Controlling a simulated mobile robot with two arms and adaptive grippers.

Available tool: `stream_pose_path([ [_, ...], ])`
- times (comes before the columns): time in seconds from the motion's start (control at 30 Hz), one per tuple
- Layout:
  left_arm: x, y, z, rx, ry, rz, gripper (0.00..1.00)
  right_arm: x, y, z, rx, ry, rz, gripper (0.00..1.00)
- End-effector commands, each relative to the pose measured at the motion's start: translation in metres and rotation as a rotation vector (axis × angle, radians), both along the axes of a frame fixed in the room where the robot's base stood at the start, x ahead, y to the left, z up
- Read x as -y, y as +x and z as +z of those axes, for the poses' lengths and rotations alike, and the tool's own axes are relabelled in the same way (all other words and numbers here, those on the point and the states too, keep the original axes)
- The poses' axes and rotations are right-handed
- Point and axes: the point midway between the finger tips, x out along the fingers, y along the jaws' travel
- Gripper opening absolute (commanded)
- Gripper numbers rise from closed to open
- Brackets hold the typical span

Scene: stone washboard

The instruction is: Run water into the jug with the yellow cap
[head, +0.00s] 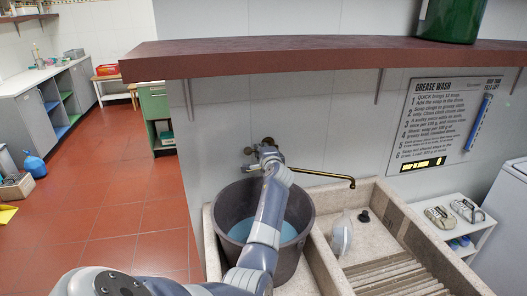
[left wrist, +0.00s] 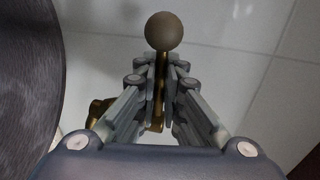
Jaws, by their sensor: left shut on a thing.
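My left gripper (head: 267,152) is at the tap on the wall, above the back of the dark bucket. In the left wrist view its fingers (left wrist: 164,75) are closed around a brass stem that ends in a brown ball (left wrist: 164,31); this looks like the tap lever. The brass spout (head: 320,175) reaches right over the stone basin. No stream shows at its end. A pale translucent object (head: 341,236) stands in the basin below and left of the spout end; I cannot tell if it is the jug. I see no yellow cap. My right gripper is out of view.
The dark bucket (head: 229,205) holds bluish liquid, and my left arm crosses it. The stone washboard (head: 392,274) lies right, with a small black piece (head: 364,216) behind. A brown shelf (head: 330,57) overhangs the tap. A blue container (head: 35,167) stands on the floor far left.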

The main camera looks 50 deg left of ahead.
Motion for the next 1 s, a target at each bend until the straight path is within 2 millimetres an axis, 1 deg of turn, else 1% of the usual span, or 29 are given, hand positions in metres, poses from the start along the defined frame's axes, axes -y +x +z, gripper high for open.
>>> stream_pose_path([
  [0.03,-0.003,-0.002,0.004,0.001,0.007,0.005,0.0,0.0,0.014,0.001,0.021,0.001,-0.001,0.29],
  [0.1,-0.003,-0.002,0.004,0.001,0.008,0.006,0.19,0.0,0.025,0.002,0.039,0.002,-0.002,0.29],
  [0.13,-0.003,-0.002,0.004,0.001,0.008,0.006,0.26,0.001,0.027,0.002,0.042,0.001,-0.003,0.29],
  [0.17,-0.003,-0.001,0.004,0.001,0.007,0.005,0.28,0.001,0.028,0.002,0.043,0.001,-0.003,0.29],
  [0.27,-0.002,-0.001,0.003,0.0,0.006,0.004,0.28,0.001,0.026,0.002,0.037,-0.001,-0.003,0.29],
  [0.33,-0.002,-0.001,0.003,0.0,0.006,0.004,0.28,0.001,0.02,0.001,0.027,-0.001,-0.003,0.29],
  [0.4,-0.001,-0.001,0.002,-0.001,0.005,0.002,0.28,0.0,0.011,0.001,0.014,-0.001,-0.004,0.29],
  [0.47,-0.001,-0.001,0.002,-0.001,0.005,0.002,0.28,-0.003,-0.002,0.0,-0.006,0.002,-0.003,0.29],
  [0.5,0.0,-0.001,0.002,-0.001,0.005,0.002,0.28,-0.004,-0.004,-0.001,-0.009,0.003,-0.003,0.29],
  [0.67,0.007,-0.005,0.004,-0.001,0.005,0.002,0.28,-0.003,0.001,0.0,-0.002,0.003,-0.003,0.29],
  [0.83,0.025,-0.017,0.007,0.0,0.005,0.002,0.28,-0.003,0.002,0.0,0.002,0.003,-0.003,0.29],
  [1.0,0.049,-0.032,0.012,0.0,0.002,0.002,0.28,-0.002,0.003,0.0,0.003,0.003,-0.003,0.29],
])
